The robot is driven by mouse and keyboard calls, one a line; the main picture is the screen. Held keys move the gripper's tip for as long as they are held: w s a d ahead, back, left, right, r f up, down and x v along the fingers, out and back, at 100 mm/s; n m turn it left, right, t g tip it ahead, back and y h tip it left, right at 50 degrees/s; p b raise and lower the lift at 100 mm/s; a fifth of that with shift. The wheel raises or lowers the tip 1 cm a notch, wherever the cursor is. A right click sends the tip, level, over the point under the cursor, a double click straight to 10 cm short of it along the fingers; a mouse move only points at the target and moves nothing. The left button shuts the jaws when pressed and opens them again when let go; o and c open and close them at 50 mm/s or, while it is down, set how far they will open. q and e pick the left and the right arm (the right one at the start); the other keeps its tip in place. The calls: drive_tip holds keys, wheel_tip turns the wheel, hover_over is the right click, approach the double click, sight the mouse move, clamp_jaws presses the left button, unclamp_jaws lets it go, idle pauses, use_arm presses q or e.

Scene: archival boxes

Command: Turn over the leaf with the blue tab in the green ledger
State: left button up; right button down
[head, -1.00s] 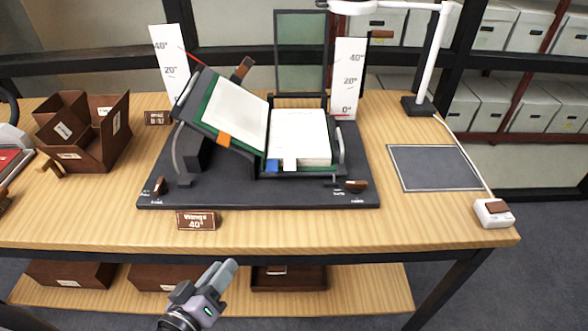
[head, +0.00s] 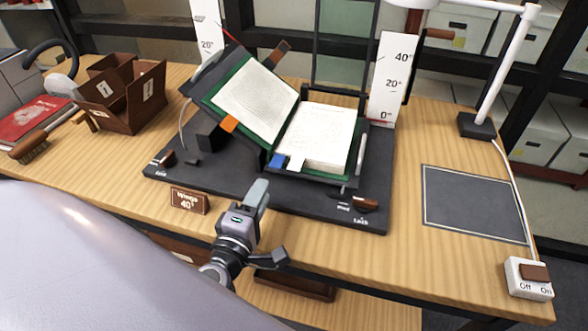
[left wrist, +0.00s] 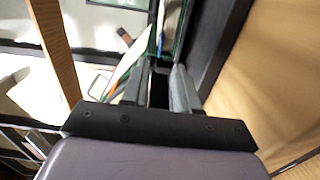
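The green ledger (head: 208,104) lies open on a dark cradle (head: 370,210). Its left half rests tilted up on a raised wing, with an orange tab (head: 229,123) at the lower edge. The right page block (head: 320,138) lies flatter. The blue tab (head: 277,160) sticks out at its lower left corner, beside a white tab (head: 297,163). My left gripper (head: 257,194) is in front of the cradle, just below the blue tab in the picture and apart from it. Its fingers (left wrist: 159,88) show a gap with nothing held in the left wrist view. My right gripper is not in view.
A "Wings 40°" sign (head: 188,200) stands left of the gripper. Upright scales (head: 391,78) and a glass panel (head: 343,40) stand behind the cradle. A lamp (head: 493,85), dark mat (head: 474,203) and switch (head: 528,278) are at right; brown boxes (head: 125,95) at left.

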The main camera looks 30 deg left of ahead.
use_arm(q)
drive_tip(key=shift+w, duration=0.35)
drive_tip(key=shift+p+x, duration=0.6)
drive_tip(key=shift+x, duration=2.85)
drive_tip(key=shift+a, duration=0.1)
clamp_jaws()
